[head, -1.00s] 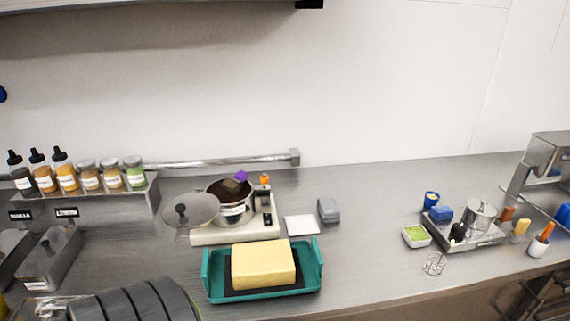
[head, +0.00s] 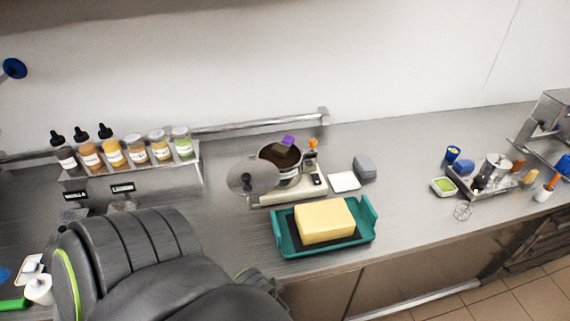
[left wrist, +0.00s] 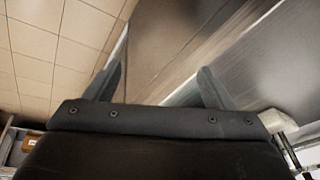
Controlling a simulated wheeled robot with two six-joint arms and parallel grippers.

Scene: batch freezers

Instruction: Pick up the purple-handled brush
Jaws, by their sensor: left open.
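A small purple piece (head: 288,141) sticks up at the rim of a dark-filled pot (head: 280,160) on the counter; it may be the purple handle, but no bristles can be made out. My left arm fills the lower left of the head view, its gripper fingers not clear there. In the left wrist view my left gripper (left wrist: 158,85) is open with nothing between its fingers, facing the counter edge and tiled floor. It is well apart from the purple piece. My right gripper is in neither view.
A teal tray (head: 287,243) with a yellow block (head: 325,220) stands in front of the pot. A round grey lid (head: 254,177) is left of it. Several bottles and jars (head: 113,152) line the back left. Right of the tray, the front of the counter is clear.

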